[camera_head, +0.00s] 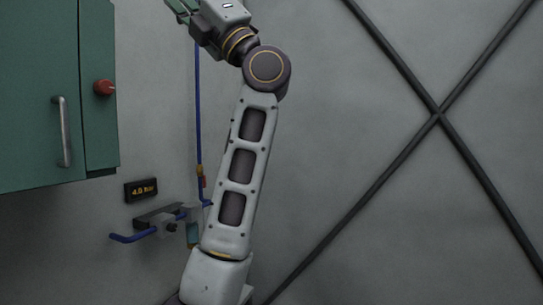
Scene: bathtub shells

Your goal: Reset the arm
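One pale grey arm of mine (242,170) rises from the bottom edge, left of the middle, and leans slightly right. I take it as my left arm, since it comes in left of centre. Its dark elbow joint (267,67) is near the top. From there the arm bends up and left to my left gripper (182,9), whose greenish fingers are partly cut off by the top edge. I cannot tell whether they are open or shut. No held thing shows. My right arm and gripper are not in view.
A green cabinet (40,100) with a metal handle (62,132) and red knob (104,87) is at left. Below it are a "4.0 Bar" display (141,190) and a blue-handled valve (130,237). A blue pipe (197,110) runs behind my arm. Crossed dark bars (437,116) span the wall.

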